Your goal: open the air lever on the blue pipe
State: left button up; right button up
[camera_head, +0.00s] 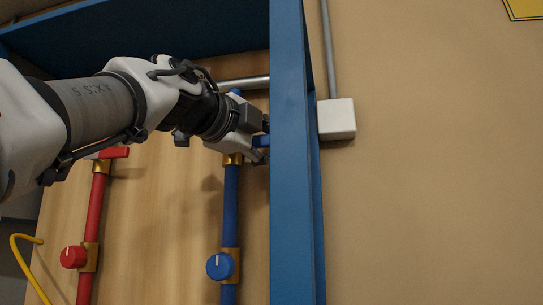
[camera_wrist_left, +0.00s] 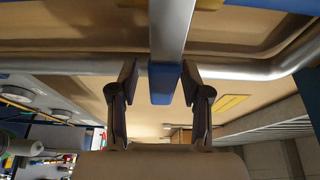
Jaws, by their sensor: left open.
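The blue pipe (camera_head: 230,195) runs upright on the wooden panel, with a brass fitting near its top. My left gripper (camera_head: 264,143) is at that upper end, close to the blue post, and partly covers the fitting. In the left wrist view the handle's blue end (camera_wrist_left: 162,88) lies between the two open fingers of the left gripper (camera_wrist_left: 158,76), with small gaps on both sides. The lever's pivot is hidden behind the gripper. My right gripper is not in view.
A blue upright post (camera_head: 292,180) stands just right of my gripper. A blue round knob (camera_head: 220,266) sits lower on the blue pipe. A red pipe (camera_head: 94,205) with a red lever (camera_head: 113,153) and a red knob (camera_head: 73,257) is to the left. A grey pipe (camera_head: 244,83) crosses behind.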

pick_arm(q)
jog(key=shift+s+a+r, duration=0.15)
jog(key=shift+s+a, duration=0.35)
jog(key=shift+a, duration=0.15)
jog(key=shift+c, duration=0.4)
grip_shut()
jog(key=shift+a+f+m+g+y, duration=0.1)
jog(key=shift+f+m+g+y, duration=0.35)
jog(key=shift+f+m, duration=0.8)
jog(key=shift+w+a+f+m+g+y, duration=0.1)
jog(key=shift+a+f+m+g+y, duration=0.1)
jog(key=shift+f+m+y, duration=0.45)
jog(key=shift+w+a+f+m+g+y, duration=0.1)
jog(key=shift+a+f+m+g, duration=0.1)
jog(key=shift+m, duration=0.8)
jog(key=shift+c, duration=0.5)
grip_release()
jog(key=shift+o, duration=0.9)
jog(key=shift+w+d, duration=0.1)
jog(key=shift+d, duration=0.05)
jog(key=shift+w+d, duration=0.15)
